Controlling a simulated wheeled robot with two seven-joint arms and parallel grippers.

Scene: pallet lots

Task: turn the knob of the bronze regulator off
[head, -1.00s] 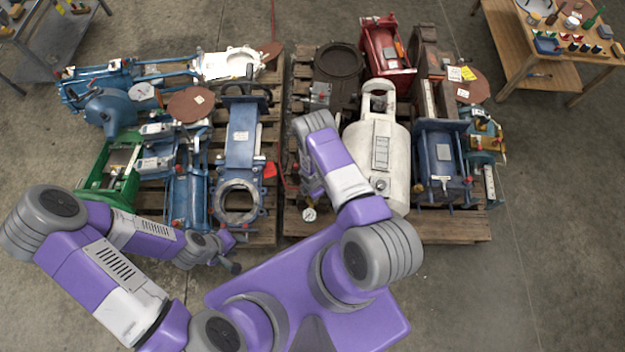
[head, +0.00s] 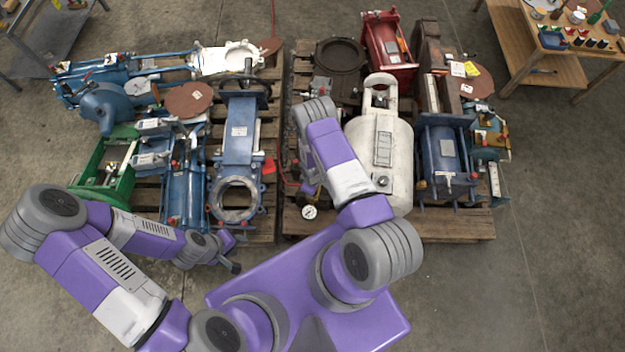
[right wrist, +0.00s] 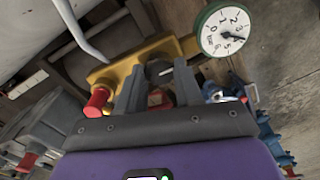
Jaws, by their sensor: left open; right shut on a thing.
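The bronze regulator (right wrist: 112,76) shows in the right wrist view as a yellow-brass body with a white round gauge (right wrist: 225,30) at its upper right and a red end piece (right wrist: 97,102) at its lower left. My right gripper (right wrist: 158,80) is shut on a dark round part (right wrist: 159,70) on the body, which looks like its knob. The fingers hide its sides, so its turn angle cannot be read. In the head view my right arm hides most of the regulator; its gauge (head: 309,212) shows. My left gripper (head: 236,267) is open and empty, over the floor before the left pallet.
A white tank (head: 381,150) stands close to the right of my right arm. A blue valve (head: 239,135) and a green frame (head: 103,172) stand on the left pallet. A wooden bench (head: 540,65) is at the upper right. The floor at the right is clear.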

